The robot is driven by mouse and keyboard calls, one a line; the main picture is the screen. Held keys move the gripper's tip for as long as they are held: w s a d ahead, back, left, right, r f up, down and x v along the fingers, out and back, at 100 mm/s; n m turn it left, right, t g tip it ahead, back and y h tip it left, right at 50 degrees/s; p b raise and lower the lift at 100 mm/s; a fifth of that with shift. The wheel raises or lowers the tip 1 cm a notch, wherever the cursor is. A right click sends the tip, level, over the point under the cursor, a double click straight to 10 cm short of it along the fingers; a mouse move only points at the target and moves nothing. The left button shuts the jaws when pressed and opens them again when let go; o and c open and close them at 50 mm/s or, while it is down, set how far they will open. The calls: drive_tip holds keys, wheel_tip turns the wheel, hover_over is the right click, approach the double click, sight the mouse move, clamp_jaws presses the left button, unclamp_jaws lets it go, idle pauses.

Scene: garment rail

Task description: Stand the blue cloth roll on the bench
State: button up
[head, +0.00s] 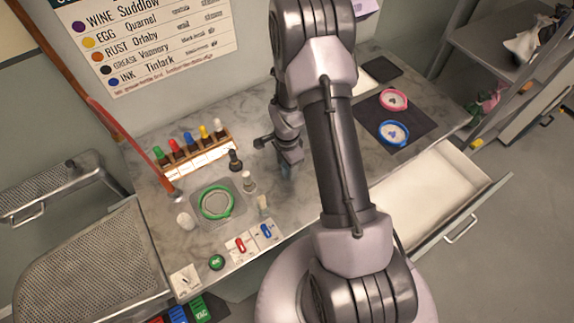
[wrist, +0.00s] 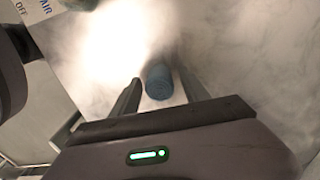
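The blue cloth roll (wrist: 159,84) shows in the wrist view between the two fingers of my gripper (wrist: 158,88), its round end towards the camera. A narrow gap shows on each side of it, so the fingers look open around it and not closed on it. In the head view my gripper (head: 288,158) points down low over the marble bench (head: 325,190). A small bluish shape under it is probably the roll, mostly hidden by the fingers. The roll appears upright on or just above the bench; I cannot tell whether its base touches.
Left of my gripper are a rack of coloured bottles (head: 197,157), a dark bottle (head: 235,160), a pale bottle (head: 249,181) and a green ring (head: 216,202). Right are a dark mat (head: 405,118) with pink and blue rings and an open drawer (head: 435,190). My arm hides the middle bench.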

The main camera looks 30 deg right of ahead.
drive_tip(key=a+r+n+t+p, duration=0.2)
drive_tip(key=a+r+n, duration=0.15)
drive_tip(key=r, duration=1.95)
drive_tip(key=s+a+r+n+t+y, duration=0.1)
drive_tip(key=s+a+r+n+t, duration=0.1)
drive_tip(key=s+a+r+n, duration=0.3)
drive_tip(key=s+a+r+n+t+y, duration=0.1)
drive_tip(key=s+a+r+n, duration=0.3)
drive_tip(key=s+a+r, duration=0.4)
drive_tip(key=s+r, duration=0.3)
drive_tip(key=s, duration=0.1)
drive_tip(key=shift+r+n+t, duration=0.35)
drive_tip(key=shift+r+t, duration=0.05)
drive_tip(key=shift+s, duration=0.1)
